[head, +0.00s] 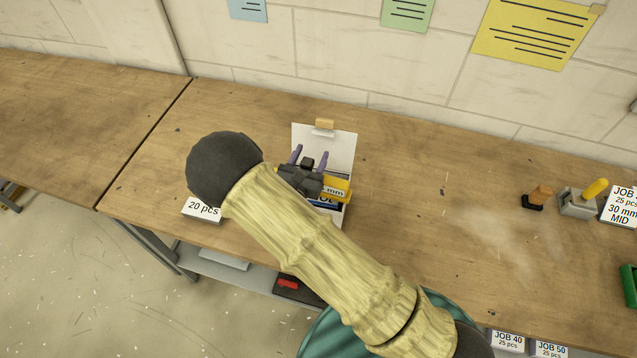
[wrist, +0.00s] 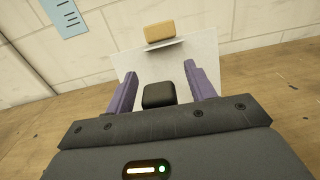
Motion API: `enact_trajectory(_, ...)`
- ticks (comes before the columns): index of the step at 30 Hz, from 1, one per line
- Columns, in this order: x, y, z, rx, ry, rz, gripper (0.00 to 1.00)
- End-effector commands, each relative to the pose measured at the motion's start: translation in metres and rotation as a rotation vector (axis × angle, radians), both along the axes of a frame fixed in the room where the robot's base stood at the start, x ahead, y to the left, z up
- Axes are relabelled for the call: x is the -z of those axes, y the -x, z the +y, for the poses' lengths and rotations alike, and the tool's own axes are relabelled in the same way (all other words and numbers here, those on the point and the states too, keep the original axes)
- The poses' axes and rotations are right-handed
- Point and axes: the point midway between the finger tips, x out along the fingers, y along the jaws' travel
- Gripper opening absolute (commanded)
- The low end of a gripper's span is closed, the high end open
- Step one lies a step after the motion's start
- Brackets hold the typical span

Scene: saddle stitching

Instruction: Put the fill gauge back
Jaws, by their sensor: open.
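A pale upright plate with a wooden block on its top edge, which looks like the fill gauge (head: 341,143), stands on the bench at the back of a small white box (head: 338,217). It also shows in the wrist view (wrist: 200,55). Its lower part is hidden behind my gripper. My gripper (head: 309,154) is open, its two purple fingers spread in front of the plate. The wrist view shows the fingers (wrist: 160,70) on either side with the wooden block beyond their tips, not between them. A dark block (wrist: 158,95) shows between the finger bases.
A "20 pcs" card (head: 203,209) lies left. A wooden-handled stamp (head: 538,197), a yellow-handled tool (head: 585,198) and a job card (head: 622,208) are right. The bench between is clear.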

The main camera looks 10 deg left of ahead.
Motion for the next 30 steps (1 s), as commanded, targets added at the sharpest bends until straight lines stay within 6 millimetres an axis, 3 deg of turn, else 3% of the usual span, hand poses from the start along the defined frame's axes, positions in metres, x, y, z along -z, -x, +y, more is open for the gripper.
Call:
enact_trajectory(8, -0.0001, 0.0005, 0.0006, -0.001, 0.0, 0.0, 0.55)
enact_trajectory(17, -0.0002, 0.0002, 0.0, 0.0, 0.0, 0.0, 0.0)
enact_trajectory(30, -0.0035, 0.0002, 0.0004, 0.0, -0.001, -0.002, 0.0)
